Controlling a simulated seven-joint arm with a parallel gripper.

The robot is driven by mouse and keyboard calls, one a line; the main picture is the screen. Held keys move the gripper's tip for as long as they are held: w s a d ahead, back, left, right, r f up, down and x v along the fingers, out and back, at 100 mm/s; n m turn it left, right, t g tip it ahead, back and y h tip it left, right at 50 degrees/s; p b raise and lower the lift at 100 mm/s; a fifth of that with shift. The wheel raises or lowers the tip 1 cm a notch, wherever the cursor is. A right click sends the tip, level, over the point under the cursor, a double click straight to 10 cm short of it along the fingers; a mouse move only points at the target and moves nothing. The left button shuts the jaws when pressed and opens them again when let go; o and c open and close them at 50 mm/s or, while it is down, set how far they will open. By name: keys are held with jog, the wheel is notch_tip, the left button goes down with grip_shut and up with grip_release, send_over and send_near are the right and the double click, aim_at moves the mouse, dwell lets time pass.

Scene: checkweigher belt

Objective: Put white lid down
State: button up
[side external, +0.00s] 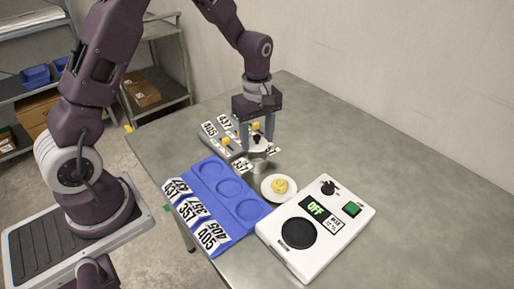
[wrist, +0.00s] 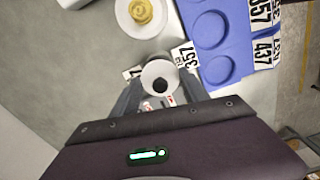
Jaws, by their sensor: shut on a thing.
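My gripper (side external: 257,143) is shut on the white lid (wrist: 162,69), a round disc with a black knob (wrist: 160,83). In the wrist view the fingers flank the knob. In the side view the lid (side external: 262,151) hangs between the fingers, partly hidden by them, over the area behind the white plate. A small grey cylindrical thing (side external: 262,166) shows just below the lid; I cannot tell whether they touch.
A blue tray (side external: 215,192) with round recesses and number cards lies left of a white plate (side external: 268,196) holding a yellow item. A white scale (side external: 330,215) reads OFF. A grey holder (side external: 228,148) with number cards stands behind. The table's right side is clear.

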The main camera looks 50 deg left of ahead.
aim_at(296, 169)
jog(key=r, duration=0.5)
jog(key=shift+w+d+r, duration=0.15)
jog(key=shift+w, duration=0.1)
jog(key=w+d+f+m, duration=0.3)
jog(key=w+d+m, duration=0.1)
jog(key=w+d, duration=0.25)
jog(key=shift+m, duration=0.3)
jog(key=f, duration=0.6)
jog(key=w+d+f, duration=0.1)
jog(key=f, duration=0.3)
jog(key=shift+f, duration=0.2)
jog(key=o, duration=1.3)
notch_tip(296, 169, up, 13)
jog(key=shift+f, duration=0.2)
